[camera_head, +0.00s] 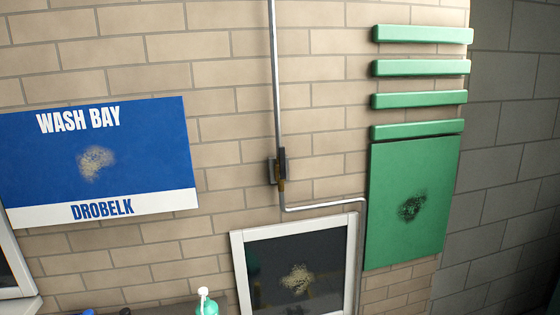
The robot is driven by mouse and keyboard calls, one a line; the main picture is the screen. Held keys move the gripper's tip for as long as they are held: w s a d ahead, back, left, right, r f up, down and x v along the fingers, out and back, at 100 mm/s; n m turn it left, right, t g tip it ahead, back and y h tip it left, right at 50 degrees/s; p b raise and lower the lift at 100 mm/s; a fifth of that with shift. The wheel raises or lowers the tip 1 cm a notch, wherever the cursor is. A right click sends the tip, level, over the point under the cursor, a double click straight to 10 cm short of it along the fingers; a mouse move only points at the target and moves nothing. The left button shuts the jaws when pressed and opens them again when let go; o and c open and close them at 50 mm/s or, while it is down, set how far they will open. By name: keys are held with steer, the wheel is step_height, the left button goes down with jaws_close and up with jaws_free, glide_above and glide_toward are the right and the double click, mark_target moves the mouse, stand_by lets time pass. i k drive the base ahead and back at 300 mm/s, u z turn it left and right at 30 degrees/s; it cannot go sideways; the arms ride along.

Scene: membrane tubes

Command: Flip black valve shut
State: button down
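A small valve (282,162) with a dark, upright handle sits on a thin grey pipe (274,80) on the tan brick wall, near the middle of the view. A brass-coloured part (281,185) shows at its lower end. The handle appears to run along the pipe, though it is small and its exact angle is hard to tell. The pipe comes down from the top, then bends right below the valve and down again. My gripper is not in view, and nothing is seen touching the valve.
A blue and white "WASH BAY DROBELK" sign (150,140) hangs at left. A green panel (395,170) with green bars (420,67) above is at right. Below the valve is a white-framed dark panel (238,265). A green bottle (207,308) stands at the bottom edge.

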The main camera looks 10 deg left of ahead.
mark_target(282, 174)
steer(key=i, duration=0.9)
steer(key=u, duration=0.05)
